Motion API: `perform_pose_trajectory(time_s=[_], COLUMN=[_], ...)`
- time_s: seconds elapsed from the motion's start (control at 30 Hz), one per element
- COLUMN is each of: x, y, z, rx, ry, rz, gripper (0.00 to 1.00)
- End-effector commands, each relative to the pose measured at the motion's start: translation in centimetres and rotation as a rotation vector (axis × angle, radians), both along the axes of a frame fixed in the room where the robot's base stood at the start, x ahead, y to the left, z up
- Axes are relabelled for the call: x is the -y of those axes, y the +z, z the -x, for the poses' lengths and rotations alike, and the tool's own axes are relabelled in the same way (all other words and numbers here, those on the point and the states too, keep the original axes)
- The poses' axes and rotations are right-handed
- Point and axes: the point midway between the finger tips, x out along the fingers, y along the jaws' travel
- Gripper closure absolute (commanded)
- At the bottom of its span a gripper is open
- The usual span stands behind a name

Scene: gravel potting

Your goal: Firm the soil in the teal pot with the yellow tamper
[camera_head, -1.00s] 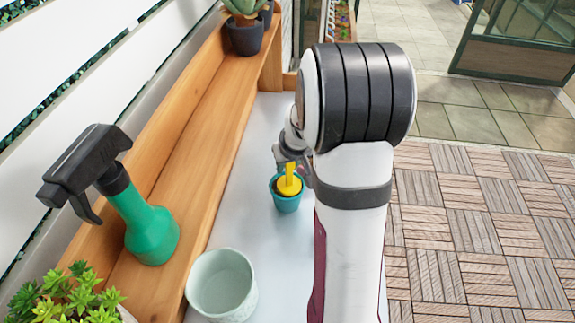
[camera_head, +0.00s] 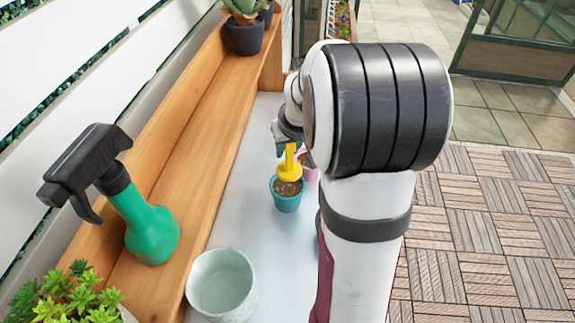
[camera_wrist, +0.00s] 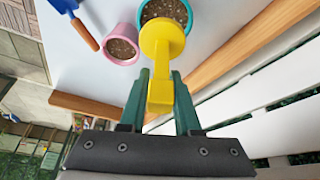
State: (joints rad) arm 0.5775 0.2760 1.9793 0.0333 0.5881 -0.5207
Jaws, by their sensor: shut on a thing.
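The teal pot (camera_head: 286,201) stands on the pale bench top, full of brown soil (camera_head: 288,187). The yellow tamper (camera_head: 290,168) is upright above the back part of this soil, its round disc down. In the wrist view the tamper (camera_wrist: 161,40) is between the green fingers of my gripper (camera_wrist: 160,98), which is shut on its handle. Its disc overlaps the near rim of the teal pot (camera_wrist: 187,28) there, with soil showing beyond. The disc appears raised clear of the soil. My arm hides most of the gripper in the head view.
A pink pot (camera_wrist: 121,44) with soil stands beside the teal pot, partly hidden by my arm in the head view. A blue trowel (camera_wrist: 80,24) with an orange handle lies near it. A pale green pot (camera_head: 221,285) and a green spray bottle (camera_head: 150,228) are nearer the camera.

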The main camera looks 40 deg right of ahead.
Motion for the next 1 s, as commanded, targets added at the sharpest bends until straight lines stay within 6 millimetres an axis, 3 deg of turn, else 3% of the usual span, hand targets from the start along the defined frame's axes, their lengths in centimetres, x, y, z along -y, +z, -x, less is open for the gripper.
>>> perform_pose_trajectory(time_s=[0.1,0.23,0.7,1.0], x=[0.4,0.4,0.4,0.4], y=[1.0,0.7,-4.2,-5.4], z=[-0.5,-0.4,-0.4,-0.4], rx=[0.003,-0.001,-0.002,0.0], ry=[0.0,0.0,0.001,0.0], rz=[0.002,0.0,0.0,0.0], gripper=[1.0,1.0,1.0,1.0])
